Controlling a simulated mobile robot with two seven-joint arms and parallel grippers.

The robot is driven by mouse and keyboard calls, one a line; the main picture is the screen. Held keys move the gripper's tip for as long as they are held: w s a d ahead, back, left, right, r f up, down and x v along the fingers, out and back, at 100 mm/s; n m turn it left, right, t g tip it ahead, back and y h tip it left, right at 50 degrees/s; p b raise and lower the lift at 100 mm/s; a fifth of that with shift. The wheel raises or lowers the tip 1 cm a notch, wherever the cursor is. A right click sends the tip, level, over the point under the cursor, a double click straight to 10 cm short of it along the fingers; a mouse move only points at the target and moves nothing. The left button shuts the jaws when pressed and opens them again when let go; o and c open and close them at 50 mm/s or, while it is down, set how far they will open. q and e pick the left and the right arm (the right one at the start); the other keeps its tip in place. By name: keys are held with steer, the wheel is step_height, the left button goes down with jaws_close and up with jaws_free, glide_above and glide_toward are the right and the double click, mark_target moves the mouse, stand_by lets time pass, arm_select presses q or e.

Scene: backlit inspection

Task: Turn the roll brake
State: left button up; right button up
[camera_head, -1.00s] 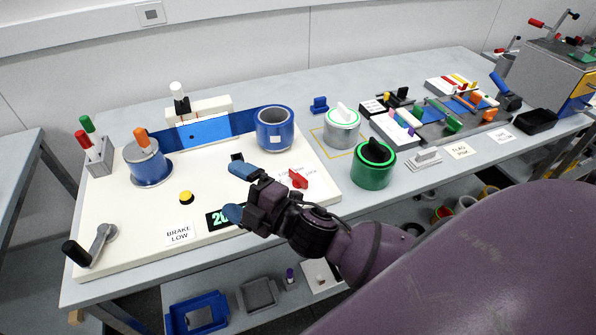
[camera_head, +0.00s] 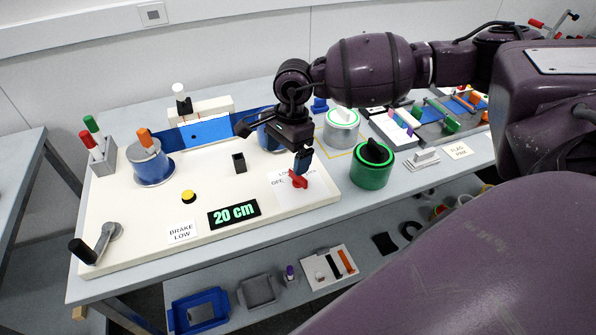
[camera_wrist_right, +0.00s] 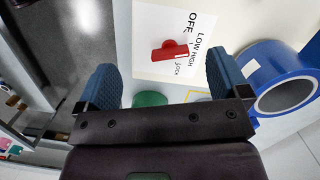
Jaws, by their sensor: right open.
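The roll brake is a red knob (camera_head: 299,183) on a white plate marked OFF, LOW, HIGH and LOCK, at the right end of the white board (camera_head: 130,228). A card (camera_head: 181,232) reads BRAKE LOW. My left gripper is not in view.
A display (camera_head: 234,213) reads 20 cm. A blue roll (camera_head: 268,139), partly behind my gripper, stands behind the knob. A green container (camera_head: 372,168) with a black handle stands to the right. A yellow button (camera_head: 188,196) and a crank (camera_head: 98,243) are on the left.

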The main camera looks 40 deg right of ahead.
steer(key=shift+h, duration=0.9)
steer(key=d+f, duration=0.1)
steer(key=f, duration=0.1)
steer(key=d+f, duration=0.1)
steer(key=f, duration=0.2)
steer(key=w+d+f, duration=0.1)
steer(key=f, duration=0.1)
steer(key=shift+d+f, duration=0.25)
steer(key=shift+f, duration=0.9)
steer(key=c, duration=0.9)
